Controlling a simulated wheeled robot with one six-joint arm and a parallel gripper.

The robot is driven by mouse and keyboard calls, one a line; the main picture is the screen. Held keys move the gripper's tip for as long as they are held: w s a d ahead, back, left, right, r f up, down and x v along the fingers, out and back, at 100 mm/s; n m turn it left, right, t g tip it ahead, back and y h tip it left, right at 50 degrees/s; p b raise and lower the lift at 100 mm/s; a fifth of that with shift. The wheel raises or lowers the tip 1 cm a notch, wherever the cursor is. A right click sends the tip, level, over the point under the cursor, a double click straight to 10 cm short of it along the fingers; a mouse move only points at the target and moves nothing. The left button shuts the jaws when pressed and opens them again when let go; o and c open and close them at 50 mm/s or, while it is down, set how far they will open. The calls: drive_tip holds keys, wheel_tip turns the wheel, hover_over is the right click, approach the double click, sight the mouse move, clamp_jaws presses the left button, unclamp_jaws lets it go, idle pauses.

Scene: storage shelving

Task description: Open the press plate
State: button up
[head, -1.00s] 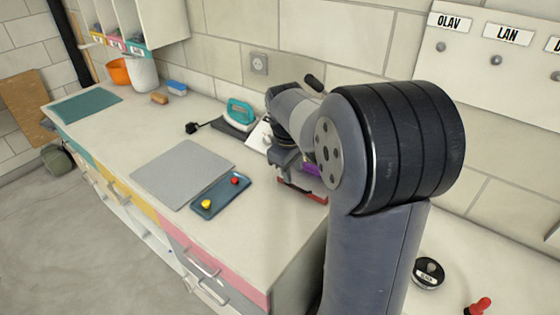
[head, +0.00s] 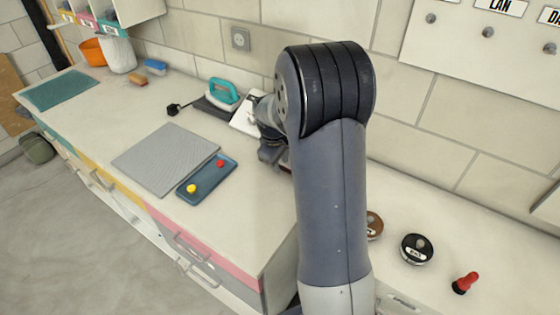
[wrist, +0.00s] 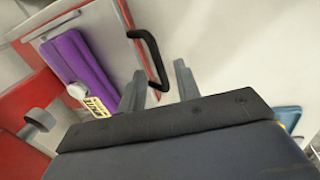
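In the wrist view the press shows as a white plate (wrist: 118,40) with a black bar handle (wrist: 150,58) along its edge, a purple block (wrist: 80,66) with a yellow label, and red frame parts (wrist: 40,98). My gripper (wrist: 159,70) is open, its two grey fingers apart. The handle's near end reaches between the fingertips in the picture; I cannot tell whether they touch. In the head view my arm hides most of the press and the gripper's fingers; a white part (head: 246,117) shows left of the arm.
A teal iron (head: 222,95) stands on the counter left of the press. A grey mat (head: 165,158) and a blue tray (head: 207,180) with a yellow and a red knob lie nearer. Round dark objects (head: 417,249) and a red-handled stamp (head: 465,283) lie right of my arm.

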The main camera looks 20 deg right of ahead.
drive_tip(key=shift+f, duration=0.25)
drive_tip(key=shift+c, duration=0.5)
clamp_jaws()
